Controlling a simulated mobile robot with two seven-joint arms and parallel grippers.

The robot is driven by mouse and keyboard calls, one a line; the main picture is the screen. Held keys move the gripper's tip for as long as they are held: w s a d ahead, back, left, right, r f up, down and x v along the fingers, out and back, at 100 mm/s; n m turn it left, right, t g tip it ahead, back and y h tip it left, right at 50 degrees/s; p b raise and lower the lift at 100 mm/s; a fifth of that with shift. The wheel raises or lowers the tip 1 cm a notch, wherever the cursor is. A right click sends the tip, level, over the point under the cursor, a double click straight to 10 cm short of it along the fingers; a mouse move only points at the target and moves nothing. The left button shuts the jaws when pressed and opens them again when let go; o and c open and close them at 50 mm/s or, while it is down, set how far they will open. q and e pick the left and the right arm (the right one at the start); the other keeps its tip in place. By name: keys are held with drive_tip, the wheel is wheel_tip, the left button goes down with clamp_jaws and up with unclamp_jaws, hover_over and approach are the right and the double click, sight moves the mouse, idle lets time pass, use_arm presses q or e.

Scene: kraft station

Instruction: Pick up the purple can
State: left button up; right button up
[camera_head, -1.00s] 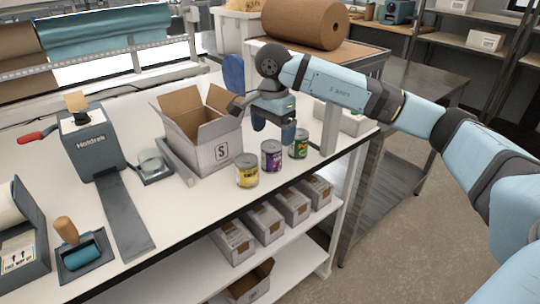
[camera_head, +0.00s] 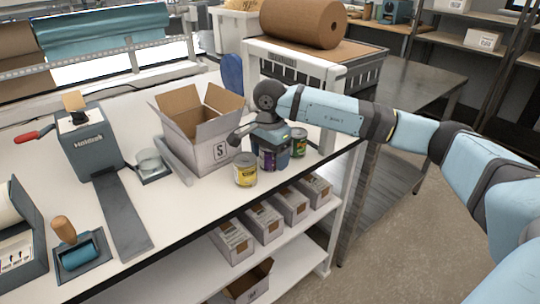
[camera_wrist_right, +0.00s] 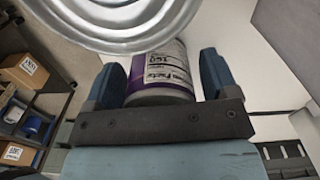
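The purple can (camera_head: 266,160) stands upright on the white table, between a yellow can and a green can. My right gripper (camera_head: 270,152) is down at it and partly hides it. In the right wrist view the can (camera_wrist_right: 168,72), with its purple band and white label, is between the two blue fingers. A narrow gap shows beside the right-hand finger, so the gripper looks open around the can. My left gripper is not in view.
The yellow can (camera_head: 245,170) stands close on the left, and the green can (camera_head: 299,142) close on the right. An open cardboard box (camera_head: 213,155) stands behind on the left. The table's front edge is just in front of the cans.

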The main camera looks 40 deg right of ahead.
drive_tip(key=c, duration=0.8)
drive_tip(key=shift+r, duration=0.1)
